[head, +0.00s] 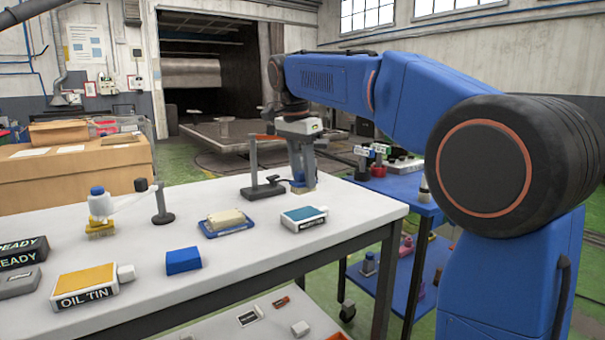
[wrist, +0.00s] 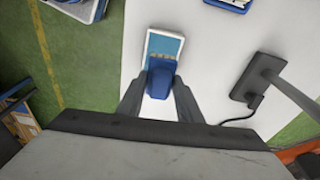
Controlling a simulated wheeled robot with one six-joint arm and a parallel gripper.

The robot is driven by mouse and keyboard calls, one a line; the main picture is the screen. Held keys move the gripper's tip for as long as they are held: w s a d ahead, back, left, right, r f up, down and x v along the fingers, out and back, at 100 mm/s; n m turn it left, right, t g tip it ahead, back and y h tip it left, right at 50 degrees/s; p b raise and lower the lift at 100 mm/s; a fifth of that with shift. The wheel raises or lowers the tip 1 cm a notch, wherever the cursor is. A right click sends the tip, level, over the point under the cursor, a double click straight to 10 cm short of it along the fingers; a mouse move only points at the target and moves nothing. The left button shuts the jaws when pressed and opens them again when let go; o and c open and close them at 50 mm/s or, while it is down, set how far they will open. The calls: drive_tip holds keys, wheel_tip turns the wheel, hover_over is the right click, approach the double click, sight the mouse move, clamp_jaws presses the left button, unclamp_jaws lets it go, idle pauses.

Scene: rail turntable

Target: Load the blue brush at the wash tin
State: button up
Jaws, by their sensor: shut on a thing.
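My gripper (head: 301,178) is shut on the blue brush (wrist: 161,82), which points down at the far side of the white table. Its pale bristles (head: 304,188) show below my fingers in the head view; most of its body is hidden there. A flat white tin with a teal label (head: 304,218), apparently the wash tin, lies just nearer than the brush. In the wrist view the brush overlaps the tin (wrist: 164,44) from above. I cannot tell whether the bristles touch anything.
A black stand with a post (head: 263,189) is close left of my gripper. A sponge on a blue tray (head: 227,223), a blue block (head: 183,260), an oil tin (head: 85,286) and a blue-capped bottle with bristles (head: 101,210) stand further left. A blue cart (head: 395,187) is at right.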

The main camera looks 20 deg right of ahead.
drive_tip(key=shift+f, duration=2.75)
drive_tip(key=shift+f, duration=0.55)
drive_tip(key=shift+r, duration=0.1)
drive_tip(key=shift+r, duration=3.45)
